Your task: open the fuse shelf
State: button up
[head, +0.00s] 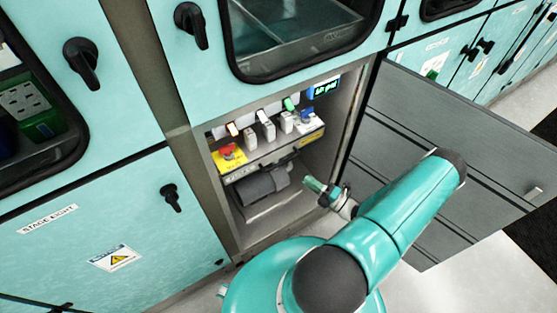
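The fuse shelf appears to be the grey ledge (262,155) inside the open cabinet compartment. White fuse-like blocks (268,128), a red button on a yellow plate (228,153) and a blue knob (306,116) stand on it. A dark cylindrical part (262,184) lies below the ledge. My gripper (318,190) is in front of the compartment's lower right, apart from the ledge. My teal arm reaches in from the lower right. The fingers are too small and partly turned away to show whether they are open or shut.
The compartment's grey door (450,150) is swung open to the right, behind my arm. Closed teal cabinet panels (90,220) with black handles (170,197) stand to the left. A windowed panel (290,40) is above. Pale floor (440,290) shows at lower right.

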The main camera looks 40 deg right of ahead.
aim_at(282, 162)
jog(key=x, duration=1.3)
jog(key=shift+s+a, duration=0.15)
grip_shut()
